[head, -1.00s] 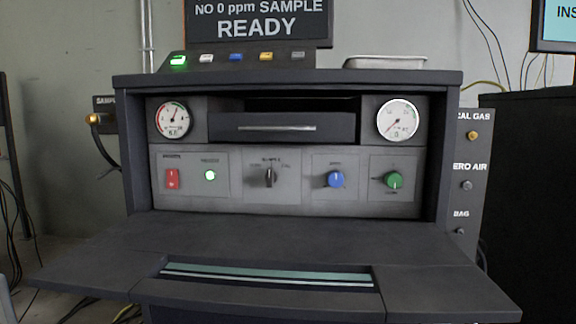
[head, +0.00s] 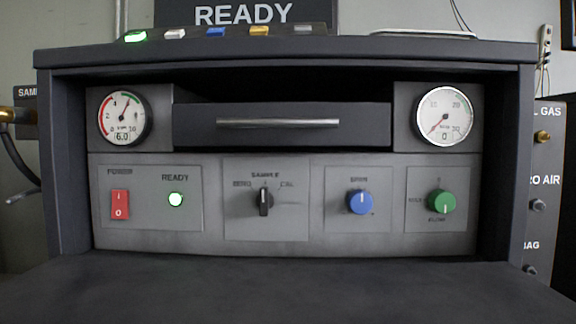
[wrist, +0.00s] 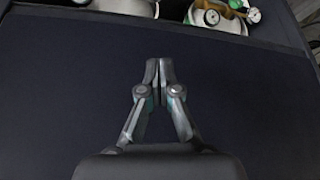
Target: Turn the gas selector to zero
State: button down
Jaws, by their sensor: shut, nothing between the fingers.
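The gas selector (head: 264,201) is a small black lever knob in the middle of the grey panel in the head view. Its labels read ZERO at left, SAMPLE above and CAL at right. The lever stands upright, towards SAMPLE. My gripper (wrist: 159,66) shows only in the wrist view, with its fingertips together and nothing between them. It is over a plain dark surface, and the selector is not in that view. The gripper is outside the head view, so its distance to the selector cannot be told.
A red power switch (head: 120,205) and lit READY lamp (head: 176,199) are left of the selector; blue (head: 360,202) and green (head: 441,202) knobs are right. A drawer handle (head: 278,123) sits above. The dark shelf (head: 280,290) before the panel is clear. Gas cylinders (wrist: 217,15) show in the wrist view.

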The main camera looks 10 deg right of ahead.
aim_at(265, 200)
jog(key=u, duration=0.55)
jog(key=k, duration=1.2)
jog(key=z, duration=0.45)
jog(key=k, duration=0.65)
jog(key=z, duration=0.45)
